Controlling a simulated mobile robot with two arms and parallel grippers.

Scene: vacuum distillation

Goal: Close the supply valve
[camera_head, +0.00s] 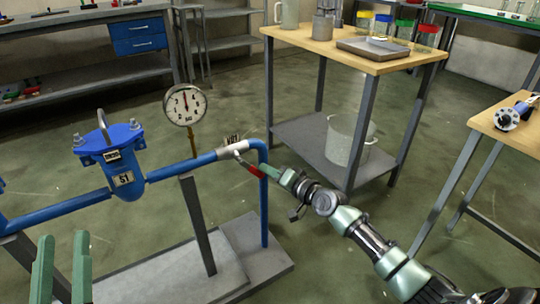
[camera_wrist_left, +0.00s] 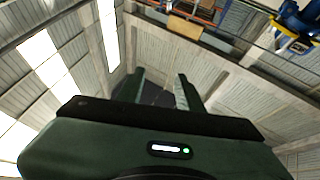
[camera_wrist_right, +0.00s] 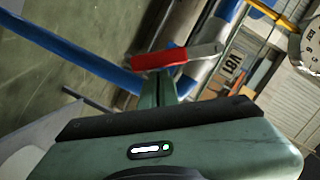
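The supply valve (camera_head: 234,148) sits on the blue pipe beside a tag that seems to read V81. Its lever has a red grip (camera_head: 254,169), which slants down to the right. In the right wrist view the red grip (camera_wrist_right: 160,59) lies across the tips of my right gripper (camera_wrist_right: 159,80). That gripper (camera_head: 284,177) has its fingers close together and seems shut, with no part of the lever clearly between them. I cannot tell whether it touches the grip. My left gripper (camera_head: 62,245) is open and empty at the lower left, away from the valve.
A pressure gauge (camera_head: 185,105) stands above the pipe, left of the valve. A wooden-topped table (camera_head: 316,47) with jars stands behind, and another table (camera_head: 515,131) is at the right.

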